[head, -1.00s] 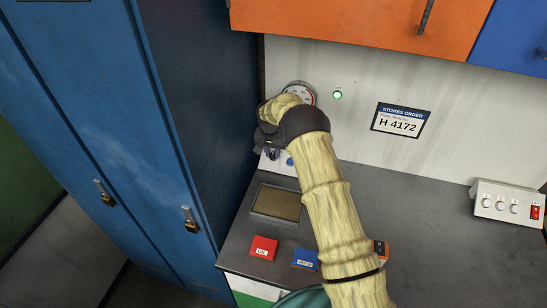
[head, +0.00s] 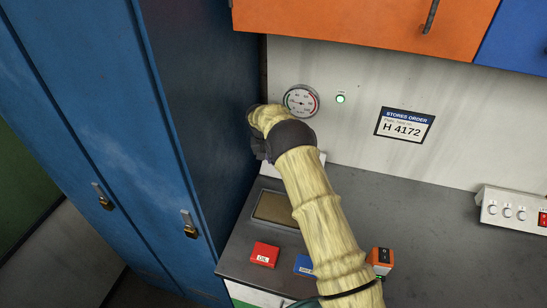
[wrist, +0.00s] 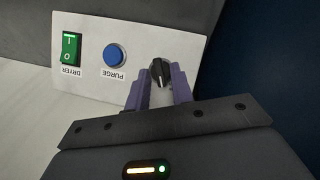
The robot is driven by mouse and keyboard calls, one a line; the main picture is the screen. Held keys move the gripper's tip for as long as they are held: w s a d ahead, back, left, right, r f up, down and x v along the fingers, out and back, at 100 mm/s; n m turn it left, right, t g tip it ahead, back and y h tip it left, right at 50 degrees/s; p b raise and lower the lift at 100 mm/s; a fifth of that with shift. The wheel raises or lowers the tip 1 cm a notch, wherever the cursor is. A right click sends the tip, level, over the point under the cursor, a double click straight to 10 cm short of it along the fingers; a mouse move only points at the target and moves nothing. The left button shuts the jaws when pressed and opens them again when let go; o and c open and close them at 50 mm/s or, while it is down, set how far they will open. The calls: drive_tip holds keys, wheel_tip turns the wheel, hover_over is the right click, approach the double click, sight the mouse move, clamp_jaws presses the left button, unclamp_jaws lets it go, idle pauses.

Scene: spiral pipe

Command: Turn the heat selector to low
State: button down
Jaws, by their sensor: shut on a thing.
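The heat selector appears to be the black knob (wrist: 161,70) on a white control panel (wrist: 86,32) in the wrist view. A pale pointer line shows on its face; its label and scale cannot be seen. My gripper (wrist: 160,82) has its two purple fingers on either side of the knob, shut on it. In the head view, my gripper is mostly hidden behind my wrist, low at the panel beside the blue locker, and the knob is hidden there.
On the panel, a blue PURGE button (wrist: 115,54) and a green DRYER switch (wrist: 71,48) sit left of the knob. A blue locker (head: 195,110) stands close on the left. A round gauge (head: 300,101) and a lit green lamp (head: 340,99) are on the wall above.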

drive_tip(key=c, duration=1.6)
unclamp_jaws()
drive_tip(key=shift+s+f, duration=0.15)
drive_tip(key=shift+f, duration=0.15)
drive_tip(key=shift+c, duration=0.2)
drive_tip(key=shift+o, duration=0.7)
drive_tip(key=shift+r, duration=0.1)
wheel_tip(320, 180, up, 10)
drive_tip(key=b, duration=0.2)
